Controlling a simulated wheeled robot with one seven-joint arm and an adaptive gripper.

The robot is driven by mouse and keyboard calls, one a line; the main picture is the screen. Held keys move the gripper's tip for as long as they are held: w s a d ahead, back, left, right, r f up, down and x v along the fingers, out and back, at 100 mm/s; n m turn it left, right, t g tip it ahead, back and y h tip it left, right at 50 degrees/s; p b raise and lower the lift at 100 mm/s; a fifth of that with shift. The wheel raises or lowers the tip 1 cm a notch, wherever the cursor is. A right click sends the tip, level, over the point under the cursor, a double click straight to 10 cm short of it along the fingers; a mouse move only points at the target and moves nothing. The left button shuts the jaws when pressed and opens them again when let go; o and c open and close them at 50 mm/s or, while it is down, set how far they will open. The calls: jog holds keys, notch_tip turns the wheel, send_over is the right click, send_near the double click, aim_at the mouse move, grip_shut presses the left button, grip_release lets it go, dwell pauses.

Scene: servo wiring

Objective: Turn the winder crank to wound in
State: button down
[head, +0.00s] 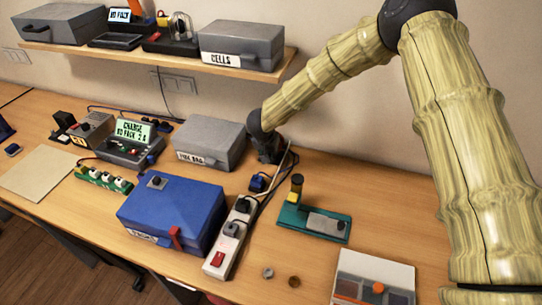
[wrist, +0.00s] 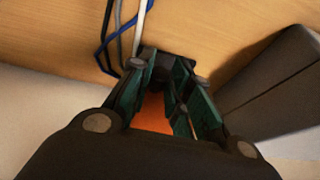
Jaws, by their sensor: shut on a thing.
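My gripper (head: 270,152) is low at the back of the bench, just right of the grey case, in the head view. In the wrist view its dark green fingers (wrist: 167,75) are closed around a small dark piece (wrist: 165,58) at their tips. Whether this piece is the winder crank's handle cannot be told. An orange surface (wrist: 153,115) shows between the fingers. In the head view my gripper hides what it holds, and no winder can be made out with certainty.
Blue, grey and white cables (wrist: 122,35) run beside the fingertips. Nearby are the grey case (head: 209,142), a blue box (head: 175,210), a power strip (head: 230,240) and a teal base with an upright post (head: 290,217). A shelf (head: 150,55) overhangs the back left. The right bench is partly clear.

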jog(key=y+b, duration=0.1)
jog(key=b, duration=0.1)
jog(key=t+y+b, duration=0.1)
jog(key=y+b, duration=0.1)
jog(key=shift+w+a+f+m+b, duration=0.1)
jog(key=shift+f+m+b, duration=0.25)
jog(key=shift+m+b, duration=0.05)
jog(key=y+b, duration=0.1)
jog(key=b, duration=0.3)
jog(key=t+y+b, duration=0.1)
jog(key=b, duration=0.3)
jog(key=shift+a+f+m+y, duration=0.1)
jog(key=shift+f+m+y, duration=0.05)
jog(key=shift+m+y, duration=0.2)
jog(key=shift+w+t+y+b, duration=0.1)
jog(key=shift+t+y+b, duration=0.2)
jog(key=shift+b, duration=0.5)
jog(key=y+b, duration=0.1)
jog(key=b, duration=0.6)
jog(key=m+t+y+b, duration=0.1)
jog(key=y+b, duration=0.1)
jog(key=b, duration=0.5)
jog(key=t+y+b, duration=0.1)
jog(key=y+b, duration=0.1)
jog(key=b, duration=0.5)
jog(key=shift+w+a+f+m, duration=0.1)
jog(key=shift+a+f+m, duration=0.05)
jog(key=shift+a+m, duration=0.15)
